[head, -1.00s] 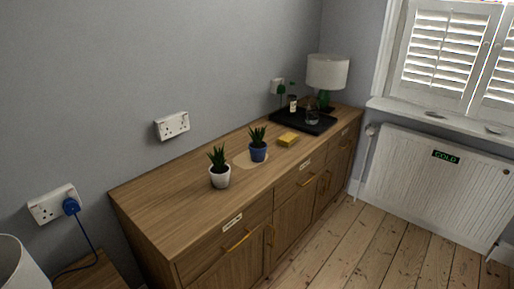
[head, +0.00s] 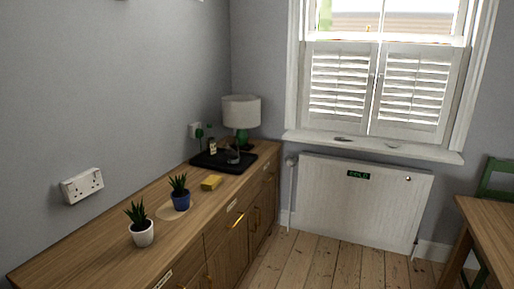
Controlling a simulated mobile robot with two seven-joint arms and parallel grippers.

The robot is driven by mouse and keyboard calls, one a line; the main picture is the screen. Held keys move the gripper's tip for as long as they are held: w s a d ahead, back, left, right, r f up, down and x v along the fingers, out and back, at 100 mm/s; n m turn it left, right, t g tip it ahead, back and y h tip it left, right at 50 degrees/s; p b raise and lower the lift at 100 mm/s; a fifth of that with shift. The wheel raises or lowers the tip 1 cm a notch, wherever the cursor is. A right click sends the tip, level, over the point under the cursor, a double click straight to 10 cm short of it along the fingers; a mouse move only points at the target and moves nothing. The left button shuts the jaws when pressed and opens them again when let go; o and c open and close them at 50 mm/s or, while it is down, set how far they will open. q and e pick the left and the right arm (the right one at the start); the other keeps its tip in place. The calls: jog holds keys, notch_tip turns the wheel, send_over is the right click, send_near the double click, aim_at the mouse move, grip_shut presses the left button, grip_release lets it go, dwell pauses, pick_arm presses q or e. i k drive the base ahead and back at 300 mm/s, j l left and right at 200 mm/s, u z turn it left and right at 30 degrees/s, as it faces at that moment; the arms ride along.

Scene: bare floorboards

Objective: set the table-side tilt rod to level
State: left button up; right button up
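White louvred shutters (head: 374,83) cover the lower part of the window in the head view. No separate tilt rod can be made out clearly; a thin dark vertical line shows near where the two panels meet. Part of a wooden table (head: 490,222) shows at the right edge, so the right panel (head: 412,86) is the one nearer it. The slats on both panels show bright gaps; their exact angle is hard to tell. Neither of my grippers is in view.
A white radiator (head: 361,206) stands under the sill (head: 374,148). A green chair (head: 494,182) is by the table. Floorboards (head: 310,262) are clear in front of the radiator.

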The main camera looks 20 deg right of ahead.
aim_at(415, 86)
jog(key=i+l+z, duration=0.2)
jog(key=z, duration=0.2)
jog(key=i+l+z, duration=0.2)
jog(key=z, duration=0.25)
jog(key=i+l+z, duration=0.15)
jog(key=z, duration=0.25)
jog(key=i+z, duration=0.2)
jog(key=i, duration=0.35)
jog(key=i+z, duration=0.2)
jog(key=i, duration=0.35)
jog(key=i+j+z, duration=0.2)
jog(key=i, duration=0.35)
jog(key=i+j, duration=0.15)
jog(key=i, duration=0.45)
jog(key=i+j, duration=0.2)
jog(key=i, duration=0.35)
jog(key=i+j, duration=0.15)
jog(key=i, duration=0.45)
